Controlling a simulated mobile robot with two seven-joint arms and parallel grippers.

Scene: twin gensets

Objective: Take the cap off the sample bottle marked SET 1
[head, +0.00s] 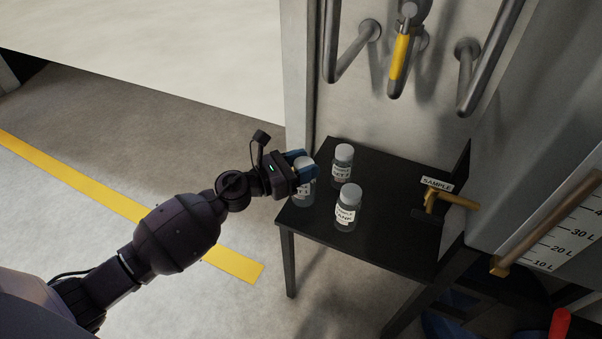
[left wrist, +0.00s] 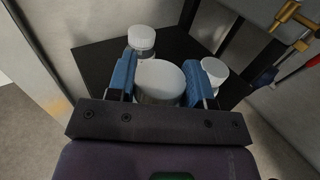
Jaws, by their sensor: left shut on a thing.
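My left gripper (head: 303,166) has its blue fingers shut on the white cap (head: 303,161) of a clear bottle (head: 303,192) at the left edge of the black table. The bottle stands upright and the cap sits at its top. Its label is mostly hidden by the gripper, so I cannot read all of it. In the left wrist view the round white cap (left wrist: 161,78) lies between the two blue fingers, one on each side. My right gripper is not in view.
On the black table (head: 395,239), a capped bottle (head: 343,166) stands behind and a capped SAMPLE TANK bottle (head: 348,208) in front to the right, both close to my gripper. A brass SAMPLE tap (head: 432,199) sits at the table's right. Pipes and a yellow-handled valve (head: 399,58) are behind.

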